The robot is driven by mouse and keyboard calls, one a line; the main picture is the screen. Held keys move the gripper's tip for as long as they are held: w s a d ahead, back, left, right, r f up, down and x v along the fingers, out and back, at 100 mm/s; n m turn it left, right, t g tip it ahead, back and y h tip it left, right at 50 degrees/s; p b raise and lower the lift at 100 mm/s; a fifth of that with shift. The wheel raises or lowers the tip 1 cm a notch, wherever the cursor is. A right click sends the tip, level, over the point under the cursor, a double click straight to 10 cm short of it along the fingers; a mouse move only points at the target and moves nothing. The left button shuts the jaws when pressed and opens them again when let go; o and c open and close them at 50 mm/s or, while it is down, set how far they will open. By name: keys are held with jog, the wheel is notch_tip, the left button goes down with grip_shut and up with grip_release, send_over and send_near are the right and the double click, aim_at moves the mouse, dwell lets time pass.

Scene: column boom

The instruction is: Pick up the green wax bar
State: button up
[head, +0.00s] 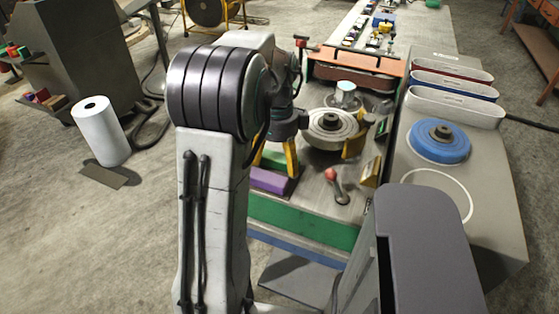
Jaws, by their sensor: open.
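A green bar (273,161), which looks like the green wax bar, lies on the bench just behind a purple bar (268,181). Only a small part of it shows. My gripper (275,166) points down over it, with one yellow finger to the left of the green patch and one to the right. The gripper is open. I cannot tell whether either finger touches the bar. My arm hides part of the area to the left.
A round grey wheel (331,124) stands right of the gripper. A red-knobbed lever (333,178) stands in front of it. A white roll (101,131) stands on the floor at left.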

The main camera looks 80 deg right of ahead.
jog(key=shift+f, duration=0.25)
jog(key=c, duration=1.3)
jog(key=shift+r, duration=0.15)
